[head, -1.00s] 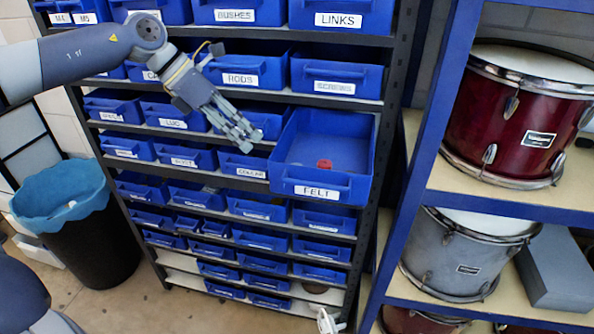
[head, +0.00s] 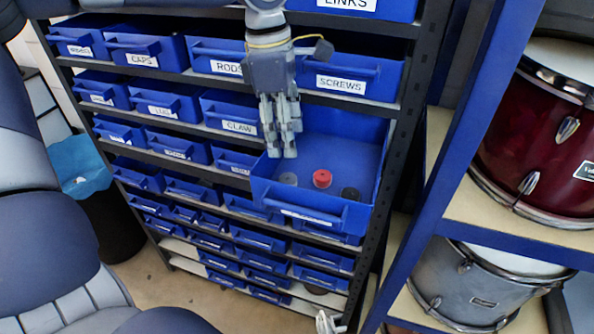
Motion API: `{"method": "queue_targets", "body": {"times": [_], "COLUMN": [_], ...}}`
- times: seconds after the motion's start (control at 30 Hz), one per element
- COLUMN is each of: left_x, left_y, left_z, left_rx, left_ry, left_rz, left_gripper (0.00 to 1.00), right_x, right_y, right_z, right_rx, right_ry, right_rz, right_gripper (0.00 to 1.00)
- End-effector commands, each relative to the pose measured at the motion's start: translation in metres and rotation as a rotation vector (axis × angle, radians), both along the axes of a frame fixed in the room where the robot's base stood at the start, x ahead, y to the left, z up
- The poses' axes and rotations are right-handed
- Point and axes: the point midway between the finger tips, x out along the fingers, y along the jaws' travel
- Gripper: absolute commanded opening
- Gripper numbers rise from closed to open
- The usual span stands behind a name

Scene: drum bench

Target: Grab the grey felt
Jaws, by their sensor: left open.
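The grey felt (head: 288,179) is a small round piece inside the pulled-out blue felt drawer (head: 300,212), near its left side. A red felt (head: 322,179) lies to its right and a black felt (head: 350,194) lies at the drawer's right side. My left gripper (head: 283,152) is open and empty, pointing down over the left part of the drawer. Its fingertips show just above the grey felt in the picture, apart from it. A small light piece at the bottom edge (head: 328,322) looks like the fingers of my right gripper; its jaws are too small to read.
A dark rack holds several rows of labelled blue drawers, with the screws drawer (head: 345,78) just above the open one. A blue shelf post (head: 440,170) and shelves with a red drum (head: 535,140) and a grey drum (head: 480,285) stand at right. A bin (head: 85,180) stands at left.

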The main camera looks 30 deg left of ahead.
Motion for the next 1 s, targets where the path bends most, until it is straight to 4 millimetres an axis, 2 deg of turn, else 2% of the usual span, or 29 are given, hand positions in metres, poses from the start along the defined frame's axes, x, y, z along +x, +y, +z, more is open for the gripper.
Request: {"method": "queue_targets", "body": {"times": [0.2, 0.33, 0.47, 0.57, 0.73, 1.0], "left_x": [0.0, 0.0, -0.004, -0.007, -0.005, -0.004], "left_y": [-0.003, -0.004, -0.006, -0.007, -0.008, -0.009], "left_z": [-0.032, -0.04, -0.053, -0.068, -0.087, -0.091], "left_rx": [-0.002, -0.002, -0.004, -0.004, -0.003, -0.003], "left_ry": [0.004, 0.002, 0.006, 0.006, 0.001, -0.001], "left_rz": [0.001, 0.001, 0.0, 0.0, 0.002, 0.002], "left_gripper": [0.54, 0.54, 0.54, 0.54, 0.54, 0.54], "right_x": [-0.037, -0.051, -0.047, -0.035, -0.015, -0.023], "right_y": [-0.006, -0.007, -0.007, -0.006, -0.004, -0.002], "right_z": [0.005, 0.007, 0.018, 0.027, 0.031, 0.029], "right_rx": [-0.01, -0.011, -0.011, -0.009, -0.004, -0.004], "right_ry": [0.053, 0.073, 0.068, 0.05, 0.018, 0.031], "right_rz": [0.0, 0.0, 0.0, 0.0, 0.002, 0.001], "right_gripper": [0.29, 0.29, 0.29, 0.29, 0.29, 0.29]}}
